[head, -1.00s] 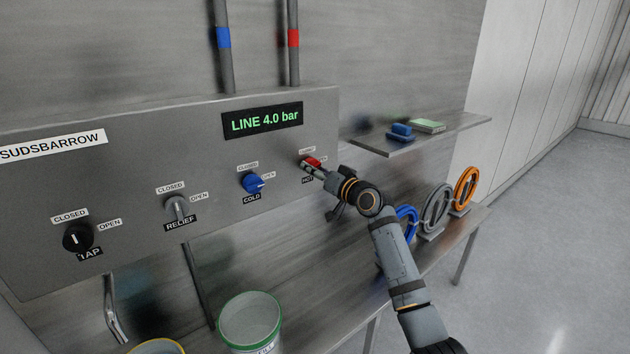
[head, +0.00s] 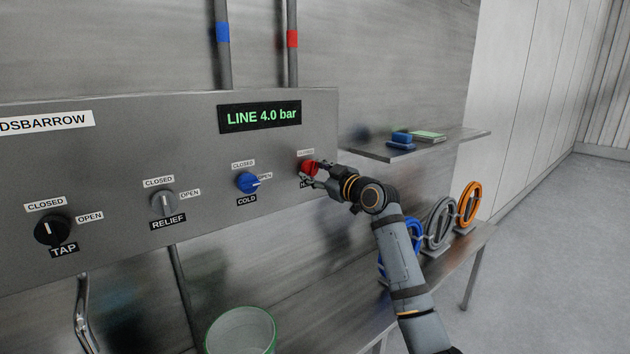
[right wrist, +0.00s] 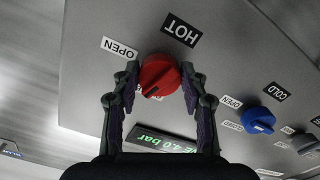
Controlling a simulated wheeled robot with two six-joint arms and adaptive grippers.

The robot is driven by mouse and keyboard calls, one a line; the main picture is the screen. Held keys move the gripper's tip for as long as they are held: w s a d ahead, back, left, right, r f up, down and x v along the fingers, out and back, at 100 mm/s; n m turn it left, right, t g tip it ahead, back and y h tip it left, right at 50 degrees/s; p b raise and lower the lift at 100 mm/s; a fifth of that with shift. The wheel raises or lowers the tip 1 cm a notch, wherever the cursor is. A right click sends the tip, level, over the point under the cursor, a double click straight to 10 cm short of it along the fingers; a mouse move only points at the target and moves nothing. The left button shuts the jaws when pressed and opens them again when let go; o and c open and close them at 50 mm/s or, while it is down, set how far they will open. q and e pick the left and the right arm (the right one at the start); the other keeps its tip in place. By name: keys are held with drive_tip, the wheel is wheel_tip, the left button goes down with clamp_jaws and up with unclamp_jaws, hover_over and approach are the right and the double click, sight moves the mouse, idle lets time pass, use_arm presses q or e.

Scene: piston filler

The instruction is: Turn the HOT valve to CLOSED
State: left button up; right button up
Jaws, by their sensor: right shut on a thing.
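The red HOT valve knob (head: 307,167) sits on the grey panel (head: 130,130), with a CLOSED label (head: 306,153) above it in the head view. My right gripper (head: 312,178) is shut on this knob. In the right wrist view the red knob (right wrist: 160,75) is between the two fingertips (right wrist: 160,78), with the HOT label (right wrist: 181,30) and OPEN label (right wrist: 119,47) beyond it. My left gripper is out of view.
The blue COLD knob (head: 247,183) is left of HOT, then the RELIEF knob (head: 163,203) and black TAP knob (head: 52,231). The display (head: 260,116) reads LINE 4.0 bar. A shelf (head: 440,146) and coloured rings (head: 468,205) are at right. A green-rimmed bucket (head: 241,312) stands below.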

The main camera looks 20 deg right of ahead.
drive_tip(key=shift+n+b, duration=0.65)
drive_tip(key=shift+n, duration=1.25)
drive_tip(key=o, duration=1.1)
drive_tip(key=shift+o, duration=0.2)
drive_tip(key=shift+s+d, duration=0.1)
drive_tip(key=v, duration=1.1)
drive_tip(key=shift+s, duration=0.35)
